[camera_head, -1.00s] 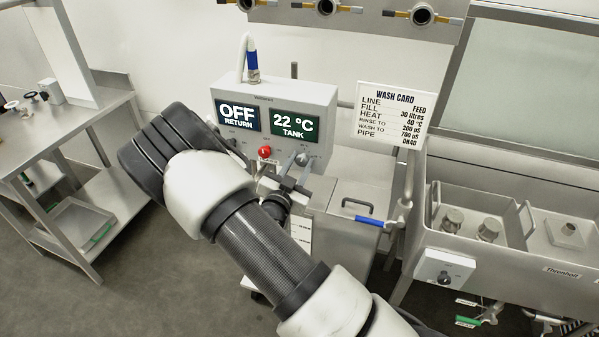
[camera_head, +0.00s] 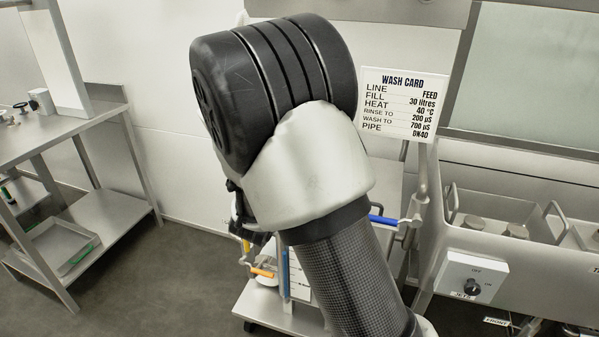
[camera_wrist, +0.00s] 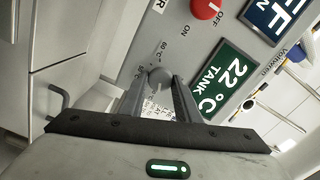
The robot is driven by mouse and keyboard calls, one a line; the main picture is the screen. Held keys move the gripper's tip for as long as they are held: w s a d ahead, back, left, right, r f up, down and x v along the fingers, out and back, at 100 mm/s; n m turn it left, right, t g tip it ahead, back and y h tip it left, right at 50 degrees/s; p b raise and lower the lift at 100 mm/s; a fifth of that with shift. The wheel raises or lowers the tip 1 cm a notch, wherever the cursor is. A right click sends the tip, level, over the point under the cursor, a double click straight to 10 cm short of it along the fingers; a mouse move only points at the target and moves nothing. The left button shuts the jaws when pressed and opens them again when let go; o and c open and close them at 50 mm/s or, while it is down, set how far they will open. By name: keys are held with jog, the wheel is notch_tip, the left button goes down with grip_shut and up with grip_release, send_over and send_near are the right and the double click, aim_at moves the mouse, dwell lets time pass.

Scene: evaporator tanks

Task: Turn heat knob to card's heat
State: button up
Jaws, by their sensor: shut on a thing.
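The wash card (camera_head: 399,104) at centre right in the head view reads HEAT 40 °C. In the wrist view, the grey heat knob (camera_wrist: 159,77) sits on the grey control panel (camera_wrist: 185,52), with temperature marks beside it, one seemingly 60 °C. My gripper (camera_wrist: 157,88) has a finger on each side of the knob and is shut on it. The tank display (camera_wrist: 222,82) reads 22 °C. The knob's pointer direction cannot be made out. In the head view, my arm hides the control box, the knob and my gripper.
A red knob (camera_wrist: 206,8) with ON and OFF marks is near the heat knob, beside the blue return display (camera_wrist: 275,15). In the head view, a blue-handled lever (camera_head: 383,220) is right of my arm, a sink unit (camera_head: 500,225) farther right, a steel table (camera_head: 75,130) left.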

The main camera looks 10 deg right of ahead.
jog(key=shift+f+m+b, duration=0.1)
jog(key=shift+m+b, duration=0.8)
jog(key=shift+b, duration=0.45)
jog(key=o, duration=1)
jog(key=p+v, duration=0.1)
jog(key=v, duration=1.6)
jog(key=shift+s, duration=0.2)
jog(key=shift+a, duration=0.1)
